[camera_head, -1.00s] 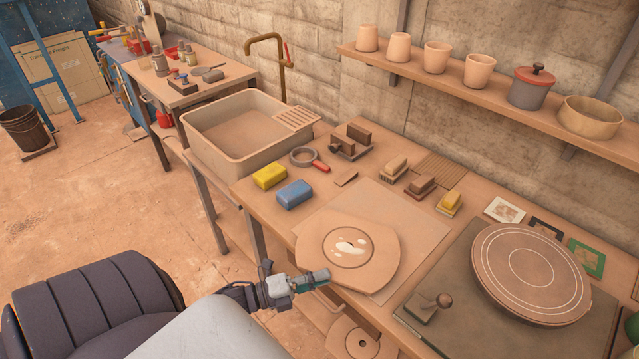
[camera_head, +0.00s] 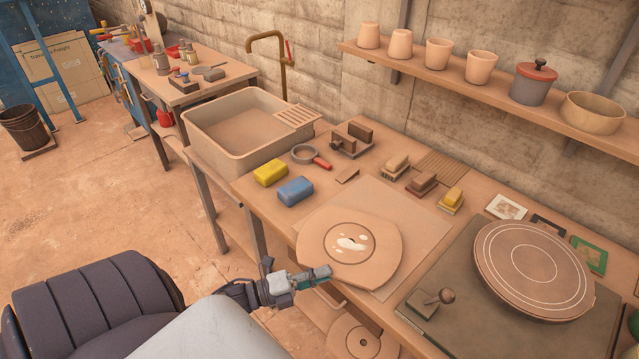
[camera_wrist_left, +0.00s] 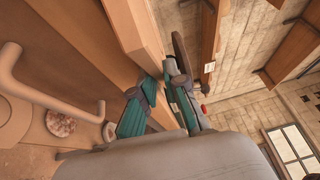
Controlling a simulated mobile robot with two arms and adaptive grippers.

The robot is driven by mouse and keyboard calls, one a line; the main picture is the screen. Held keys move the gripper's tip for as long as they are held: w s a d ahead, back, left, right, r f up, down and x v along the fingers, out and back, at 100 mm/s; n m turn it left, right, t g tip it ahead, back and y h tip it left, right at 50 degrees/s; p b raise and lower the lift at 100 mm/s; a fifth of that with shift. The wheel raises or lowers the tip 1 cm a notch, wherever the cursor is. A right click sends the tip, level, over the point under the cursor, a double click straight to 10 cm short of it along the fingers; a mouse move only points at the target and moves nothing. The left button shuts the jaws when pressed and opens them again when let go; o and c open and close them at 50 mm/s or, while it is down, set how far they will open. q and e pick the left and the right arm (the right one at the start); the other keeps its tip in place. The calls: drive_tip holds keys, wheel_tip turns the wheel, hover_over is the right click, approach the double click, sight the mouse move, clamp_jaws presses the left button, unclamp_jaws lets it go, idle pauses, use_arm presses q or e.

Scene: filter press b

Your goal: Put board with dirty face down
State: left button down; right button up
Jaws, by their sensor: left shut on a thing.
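The board (camera_head: 375,264) is a flat tan disc with trimmed sides. It shows a face with a dark ring and whitish smears upward in the head view. It lies over the pale sheet (camera_head: 398,212) at the front edge of the workbench; whether it rests fully on it I cannot tell. My left gripper (camera_head: 322,274) is shut on the board's near left rim. In the left wrist view my left gripper (camera_wrist_left: 160,100) has its fingers close together, with the board (camera_wrist_left: 181,54) seen nearly edge-on beyond them. My right gripper is not in view.
Yellow (camera_head: 270,173) and blue (camera_head: 295,191) sponges lie left of the board, near the sink (camera_head: 205,145). Several brushes and blocks stand behind. A round ringed disc (camera_head: 535,265) and a stamp-like tool (camera_head: 428,303) are on the right. A shelf (camera_head: 480,88) with pots runs above.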

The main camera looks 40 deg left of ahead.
use_arm(q)
drive_tip(key=shift+s+d+f+y, duration=0.15)
drive_tip(key=shift+s+f, duration=0.1)
drive_tip(key=shift+f, duration=0.3)
drive_tip(key=shift+s+d+f+y, duration=0.15)
drive_tip(key=shift+s+f, duration=0.1)
drive_tip(key=shift+f, duration=0.25)
drive_tip(key=c, duration=1.2)
unclamp_jaws()
drive_tip(key=shift+w+a+g, duration=0.1)
drive_tip(key=shift+w+g, duration=0.05)
drive_tip(key=shift+g, duration=0.15)
drive_tip(key=shift+o, duration=0.3)
drive_tip(key=shift+w+f, duration=0.1)
drive_tip(key=shift+w, duration=0.25)
drive_tip(key=shift+a+r, duration=0.1)
drive_tip(key=shift+r, duration=0.1)
drive_tip(key=shift+s, duration=0.1)
